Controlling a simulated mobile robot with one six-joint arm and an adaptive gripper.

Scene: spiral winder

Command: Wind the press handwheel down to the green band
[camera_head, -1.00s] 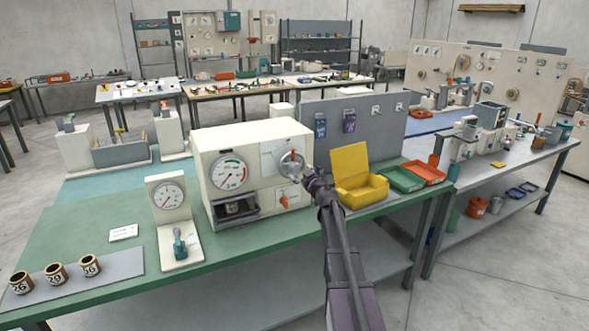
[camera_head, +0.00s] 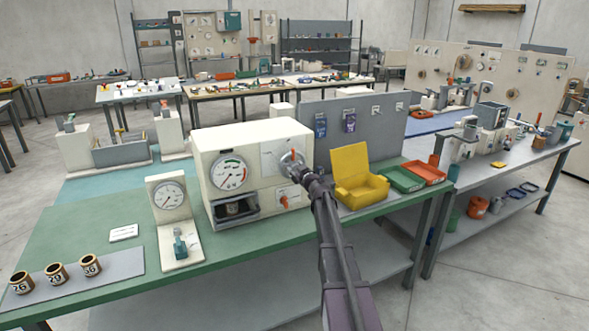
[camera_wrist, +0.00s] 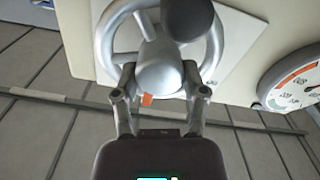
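The cream press (camera_head: 262,136) stands on the green bench. Its silver handwheel (camera_head: 287,158) is on the front face, partly hidden by my gripper (camera_head: 300,172). A dark knob (camera_wrist: 190,18) stands out from the wheel. The gauge's edge (camera_wrist: 292,85) also shows there.
An orange lever (camera_head: 284,201) is below the wheel. A yellow open bin (camera_head: 358,180), a green tray (camera_head: 402,178) and a red-orange tray (camera_head: 425,172) stand right of my arm. A separate gauge stand (camera_head: 171,220) is left of the press.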

